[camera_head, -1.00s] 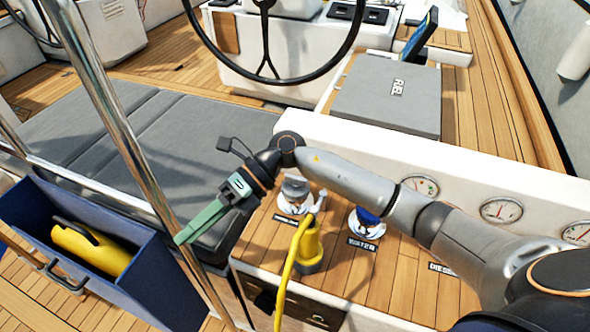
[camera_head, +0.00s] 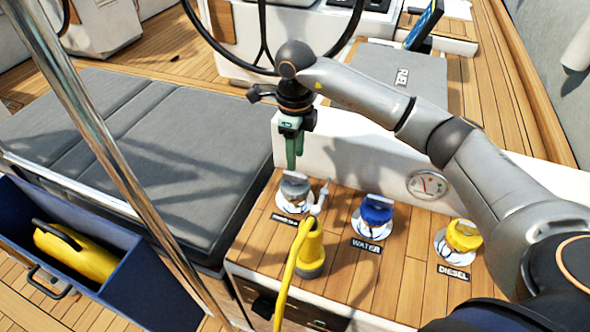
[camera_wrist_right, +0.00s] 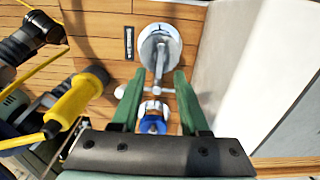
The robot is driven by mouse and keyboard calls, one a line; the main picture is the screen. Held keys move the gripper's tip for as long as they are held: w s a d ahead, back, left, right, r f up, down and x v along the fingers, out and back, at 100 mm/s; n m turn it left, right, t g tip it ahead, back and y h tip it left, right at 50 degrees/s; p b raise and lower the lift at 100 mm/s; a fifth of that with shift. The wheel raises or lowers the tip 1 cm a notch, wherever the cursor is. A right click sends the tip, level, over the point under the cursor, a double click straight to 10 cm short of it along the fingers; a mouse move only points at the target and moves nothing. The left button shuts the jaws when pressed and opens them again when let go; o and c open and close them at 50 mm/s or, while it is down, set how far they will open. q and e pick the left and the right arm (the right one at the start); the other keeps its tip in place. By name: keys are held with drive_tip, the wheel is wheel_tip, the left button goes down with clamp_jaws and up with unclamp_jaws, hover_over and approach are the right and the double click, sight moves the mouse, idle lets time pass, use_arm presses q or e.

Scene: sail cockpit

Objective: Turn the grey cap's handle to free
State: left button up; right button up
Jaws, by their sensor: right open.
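The grey cap (camera_head: 295,187) sits on a round white plate at the left of the teak deck top, with a black label in front of it. In the right wrist view its grey handle (camera_wrist_right: 160,58) crosses the pale round plate (camera_wrist_right: 146,38) and points down toward the jaws. My right gripper (camera_head: 293,166) points down, just above and behind the grey cap in the head view. Its green fingers are apart and empty in the right wrist view (camera_wrist_right: 157,84), not touching the cap.
A yellow plug with a hose (camera_head: 311,252) stands in front of the grey cap. A blue WATER cap (camera_head: 376,210) and a yellow DIESEL cap (camera_head: 464,236) are to the right. A white wall with a gauge (camera_head: 428,185) rises behind. A steel pole (camera_head: 110,150) stands left.

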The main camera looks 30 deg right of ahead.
sight(295, 174)
wheel_tip(295, 174, down, 6)
drive_tip(key=shift+c, duration=0.3)
clamp_jaws()
idle(0.5)
